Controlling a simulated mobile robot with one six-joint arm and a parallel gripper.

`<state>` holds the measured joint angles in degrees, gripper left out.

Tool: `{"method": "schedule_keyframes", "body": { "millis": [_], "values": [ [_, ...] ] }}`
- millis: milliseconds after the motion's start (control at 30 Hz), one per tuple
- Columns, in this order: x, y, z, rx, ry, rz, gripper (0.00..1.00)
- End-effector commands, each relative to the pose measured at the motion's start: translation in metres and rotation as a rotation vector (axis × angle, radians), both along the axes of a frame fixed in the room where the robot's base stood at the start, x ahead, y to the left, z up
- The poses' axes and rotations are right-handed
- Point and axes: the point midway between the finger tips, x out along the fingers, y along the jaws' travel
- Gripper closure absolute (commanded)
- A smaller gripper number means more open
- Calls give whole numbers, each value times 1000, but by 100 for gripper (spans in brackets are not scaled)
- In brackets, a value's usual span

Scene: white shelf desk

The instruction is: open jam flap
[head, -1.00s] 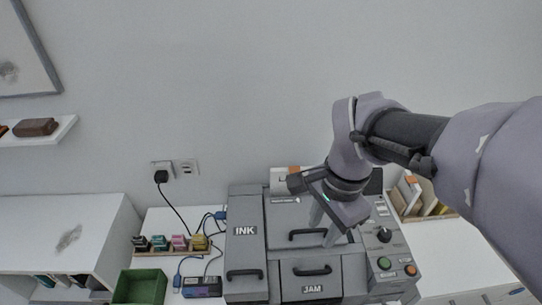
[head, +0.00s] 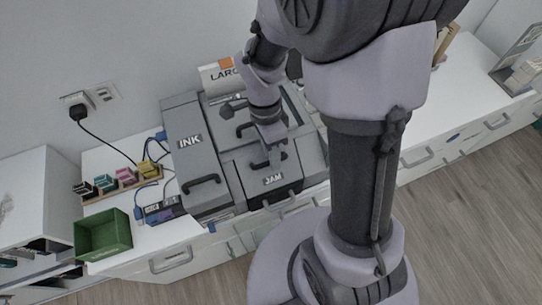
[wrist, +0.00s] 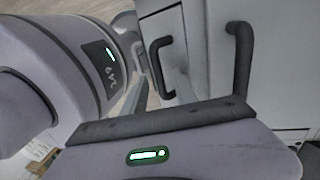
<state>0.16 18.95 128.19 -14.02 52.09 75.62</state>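The grey machine has a flap labelled JAM (head: 272,180) at its front middle. The flap looks closed in the head view. My gripper (head: 270,156) points down over the upper part of the flap, by that handle. Whether it touches or holds the handle cannot be told. In the wrist view a dark handle (wrist: 241,62) on a pale grey panel stands close, but I cannot tell which handle it is. The fingertips do not show clearly there, so their opening is unclear.
The INK cover (head: 193,150) with its own handle (head: 203,184) is left of the flap. A green bin (head: 103,234) and a rack of coloured bottles (head: 125,178) stand further left. Drawers line the desk front.

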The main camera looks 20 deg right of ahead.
Motion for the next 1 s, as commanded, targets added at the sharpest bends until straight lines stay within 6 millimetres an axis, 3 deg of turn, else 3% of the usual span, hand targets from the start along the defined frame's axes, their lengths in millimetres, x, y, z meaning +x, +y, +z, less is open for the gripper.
{"method": "schedule_keyframes", "body": {
  "millis": [300,467,1000],
  "values": [
    [-1,0,-3,0,0,0,68],
    [-1,0,-3,0,0,0,99],
    [-1,0,-3,0,0,1,100]
  ]
}}
